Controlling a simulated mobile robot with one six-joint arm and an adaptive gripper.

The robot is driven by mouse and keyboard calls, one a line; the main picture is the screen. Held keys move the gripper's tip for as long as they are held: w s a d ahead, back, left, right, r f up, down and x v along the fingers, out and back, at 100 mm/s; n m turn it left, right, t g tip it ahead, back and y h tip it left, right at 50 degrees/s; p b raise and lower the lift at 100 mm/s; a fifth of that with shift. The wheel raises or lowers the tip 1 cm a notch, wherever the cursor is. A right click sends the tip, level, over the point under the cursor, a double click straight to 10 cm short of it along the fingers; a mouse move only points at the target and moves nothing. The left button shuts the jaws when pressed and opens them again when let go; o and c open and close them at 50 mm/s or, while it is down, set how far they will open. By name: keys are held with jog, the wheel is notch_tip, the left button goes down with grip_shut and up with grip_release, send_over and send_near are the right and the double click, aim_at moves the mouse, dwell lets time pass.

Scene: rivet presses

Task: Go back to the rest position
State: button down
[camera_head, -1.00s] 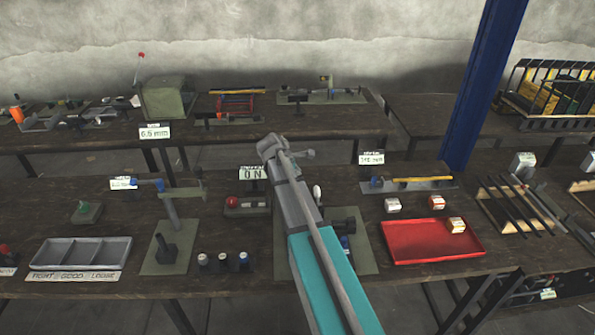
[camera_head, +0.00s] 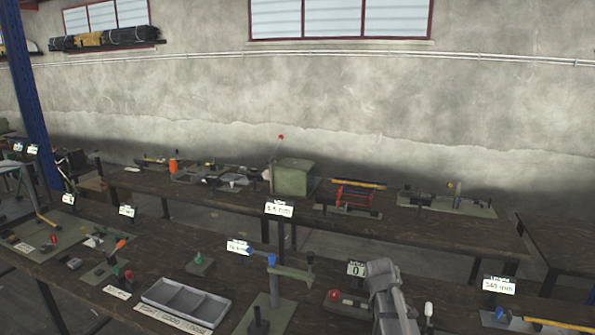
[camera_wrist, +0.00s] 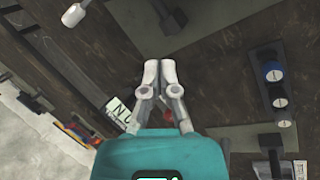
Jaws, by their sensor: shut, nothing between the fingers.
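My gripper (camera_wrist: 160,70) shows in the wrist view with its two pale fingertips together and nothing between them. It is over the dark wooden bench, with a flat grey-green press base (camera_wrist: 190,22) beyond the tips. A grey part of my own arm rises at the bottom right of the camera on my body; I cannot make out the fingers there.
A grey sorting tray (camera_head: 187,304), a press with a blue-topped column (camera_head: 272,285) and a red-knobbed device (camera_head: 335,296) stand on the front bench. A green box (camera_head: 292,178) stands on the rear bench. A blue post (camera_head: 28,100) rises at left.

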jog(key=s+a+f+m+g+y, duration=0.1)
jog(key=s+a+f+m+y, duration=0.1)
jog(key=s+a+m+y, duration=0.2)
jog(key=s+a+m, duration=0.3)
jog(key=s+a, duration=0.4)
jog(key=s, duration=0.3)
jog(key=shift+s+g+b, duration=0.3)
jog(key=shift+b, duration=0.05)
